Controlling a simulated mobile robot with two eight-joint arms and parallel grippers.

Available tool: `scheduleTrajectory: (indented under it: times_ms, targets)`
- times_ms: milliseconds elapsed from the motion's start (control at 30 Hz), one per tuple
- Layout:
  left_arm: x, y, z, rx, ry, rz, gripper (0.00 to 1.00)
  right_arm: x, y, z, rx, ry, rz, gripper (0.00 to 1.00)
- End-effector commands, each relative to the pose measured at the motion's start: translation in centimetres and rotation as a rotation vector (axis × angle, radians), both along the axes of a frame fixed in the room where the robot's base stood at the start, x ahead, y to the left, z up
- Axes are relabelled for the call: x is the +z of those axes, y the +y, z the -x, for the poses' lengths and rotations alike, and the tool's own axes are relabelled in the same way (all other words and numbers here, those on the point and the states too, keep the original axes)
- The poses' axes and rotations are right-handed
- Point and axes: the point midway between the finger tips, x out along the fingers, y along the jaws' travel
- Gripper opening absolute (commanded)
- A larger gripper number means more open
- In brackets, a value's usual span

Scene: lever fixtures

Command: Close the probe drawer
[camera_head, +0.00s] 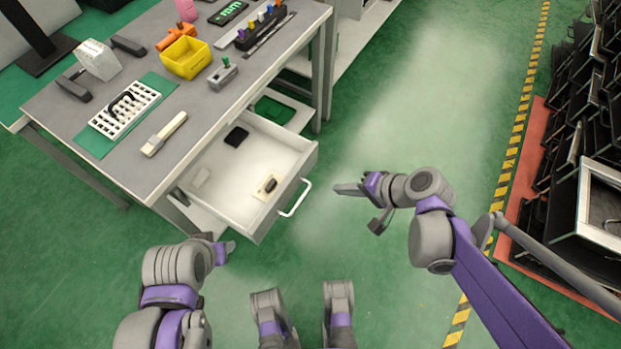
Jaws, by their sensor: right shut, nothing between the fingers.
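The probe drawer (307,160) is pulled out from under the grey workbench (215,109). A white handle (295,199) is on its front panel. Inside lie a dark flat item (236,137) and a small pale block with a dark part (267,186). My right gripper (340,189) is shut and empty, to the right of the handle and apart from it, pointing left toward it. My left gripper (230,247) is at the drawer's near left corner, low in the picture; its fingers are too small and edge-on to judge.
A yellow bin (185,58), a white rack on a green mat (125,110) and several tools stand on the bench. Black crates (562,205) line the right side behind a striped floor line (512,150). The green floor right of the drawer is clear.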

Motion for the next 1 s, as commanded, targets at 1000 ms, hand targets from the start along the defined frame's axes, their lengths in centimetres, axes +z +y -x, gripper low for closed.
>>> scheduleTrajectory:
  times_ms: [1000]
  targets:
    - [-5.3,0.0,-0.5,0.0,0.018,0.0,0.5,-7.1,9.2,-7.4,-0.021,0.001,-0.057,0.0]
